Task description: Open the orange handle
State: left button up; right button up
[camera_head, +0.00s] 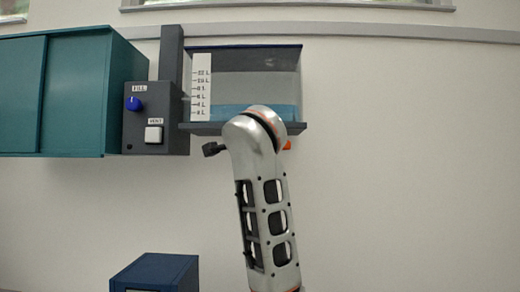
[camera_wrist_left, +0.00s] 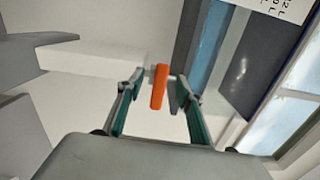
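The orange handle (camera_wrist_left: 158,87) stands between the two fingers of my left gripper (camera_wrist_left: 161,90) in the left wrist view. The fingers are spread, with a gap showing on each side of the handle. In the head view only a small orange piece of the handle (camera_head: 287,145) shows below the tank (camera_head: 245,80), at the right edge of my arm. My arm hides the rest of it and the left gripper there. My right gripper is in neither view.
A grey control box (camera_head: 155,118) with a blue knob (camera_head: 134,103) and a white button (camera_head: 153,135) is left of the tank. A teal cabinet (camera_head: 55,95) is further left. A blue box (camera_head: 155,272) stands below. The wall at right is clear.

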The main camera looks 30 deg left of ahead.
pick_arm(q)
jog(key=shift+h, duration=0.3)
jog(key=x, duration=0.2)
jog(key=p+x, duration=0.1)
jog(key=x, duration=0.1)
jog(key=d+x, duration=0.1)
jog(key=x, duration=0.2)
jog(key=shift+w+r+p, duration=0.3)
jog(key=shift+r+p, duration=0.05)
jog(key=shift+p, duration=0.05)
jog(key=shift+w+a, duration=0.2)
jog(key=shift+w, duration=0.15)
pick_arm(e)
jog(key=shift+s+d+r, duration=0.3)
pick_arm(q)
grip_shut()
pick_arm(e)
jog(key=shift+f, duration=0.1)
